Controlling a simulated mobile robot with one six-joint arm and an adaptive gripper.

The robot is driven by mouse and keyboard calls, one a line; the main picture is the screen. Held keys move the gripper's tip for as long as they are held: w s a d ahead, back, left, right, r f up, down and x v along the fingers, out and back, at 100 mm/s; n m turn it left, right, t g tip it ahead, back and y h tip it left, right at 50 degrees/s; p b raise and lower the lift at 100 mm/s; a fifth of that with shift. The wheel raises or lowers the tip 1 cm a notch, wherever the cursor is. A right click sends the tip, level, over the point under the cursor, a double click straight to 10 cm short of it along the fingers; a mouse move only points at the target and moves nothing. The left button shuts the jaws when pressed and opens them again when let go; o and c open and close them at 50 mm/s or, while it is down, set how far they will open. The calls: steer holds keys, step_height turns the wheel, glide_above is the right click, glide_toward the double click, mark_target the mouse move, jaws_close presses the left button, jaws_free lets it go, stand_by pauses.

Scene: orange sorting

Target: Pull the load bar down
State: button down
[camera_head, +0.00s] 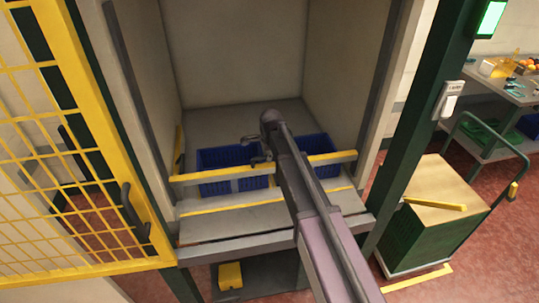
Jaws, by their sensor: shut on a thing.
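The load bar (212,174) is a yellow bar that runs across the front of the grey lift compartment. It sits low, just above the compartment's front sill, in front of two blue crates. My arm reaches in from the lower right. My gripper (262,160) is at the middle of the bar and is shut on it. The arm hides part of the bar to the right of the grip, and the fingertips are small and hard to make out.
Blue crates (230,157) stand on the compartment floor behind the bar. A yellow mesh gate (134,258) stands open at left. A dark green post (411,150) rises at right, with a loaded green cart (425,232) beyond it. A table with oranges is at the far right.

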mark_target(269, 166)
steer(key=shift+s+f+b, duration=0.1)
steer(key=shift+f+b, duration=3.5)
steer(key=shift+f, duration=0.25)
steer(key=c, duration=0.6)
jaws_free()
steer(key=shift+f, duration=0.1)
